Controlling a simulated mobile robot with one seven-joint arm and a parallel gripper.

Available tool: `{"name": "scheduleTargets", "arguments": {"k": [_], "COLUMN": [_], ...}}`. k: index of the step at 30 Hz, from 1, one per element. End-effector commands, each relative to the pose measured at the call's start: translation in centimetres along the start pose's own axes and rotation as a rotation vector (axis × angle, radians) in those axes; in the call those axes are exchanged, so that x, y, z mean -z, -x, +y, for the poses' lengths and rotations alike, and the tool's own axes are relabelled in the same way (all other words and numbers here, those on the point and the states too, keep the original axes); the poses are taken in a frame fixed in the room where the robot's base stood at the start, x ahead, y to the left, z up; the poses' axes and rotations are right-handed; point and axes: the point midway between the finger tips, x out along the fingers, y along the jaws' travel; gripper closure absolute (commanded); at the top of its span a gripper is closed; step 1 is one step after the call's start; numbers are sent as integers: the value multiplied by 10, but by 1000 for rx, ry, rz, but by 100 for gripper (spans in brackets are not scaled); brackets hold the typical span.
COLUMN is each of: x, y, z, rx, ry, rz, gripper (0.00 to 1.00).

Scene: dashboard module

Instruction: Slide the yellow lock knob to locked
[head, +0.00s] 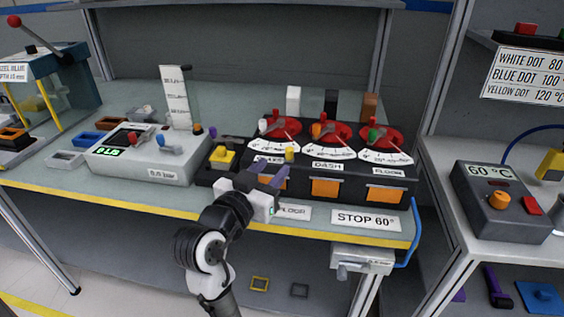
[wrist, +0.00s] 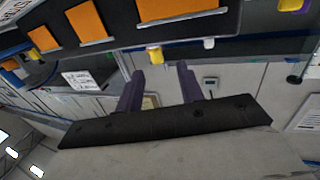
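A small yellow knob (head: 290,154) stands at the left end of the black dash module (head: 345,189), by the left gauge. In the wrist view a yellow knob (wrist: 155,55) shows on the module's edge, just beyond the gap between my fingertips; I take it to be the lock knob. My gripper (head: 269,172) is at the module's front left, its purple fingers pointing towards the knob. In the wrist view the fingers (wrist: 160,70) are apart, with nothing held between them. No contact with the knob is visible. Its locked or unlocked marking cannot be read.
A yellow block (head: 222,155) on a black base lies left of the module. Red dials (head: 330,134) with upright levers top the module. A grey pressure box (head: 150,155) stands farther left. The bench's yellow front edge (head: 120,193) runs below my gripper.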

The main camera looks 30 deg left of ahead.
Motion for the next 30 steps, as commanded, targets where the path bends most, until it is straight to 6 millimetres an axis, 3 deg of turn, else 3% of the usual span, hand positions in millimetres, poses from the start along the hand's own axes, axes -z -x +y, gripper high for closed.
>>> {"name": "scheduleTargets", "arguments": {"k": [3, 10, 30], "x": [-2, 0, 1], "y": [26, 55, 60], "z": [-1, 0, -1], "rx": [4, 1, 6], "ry": [-2, 0, 0], "rz": [2, 1, 5], "gripper": [62, 62, 62]}}
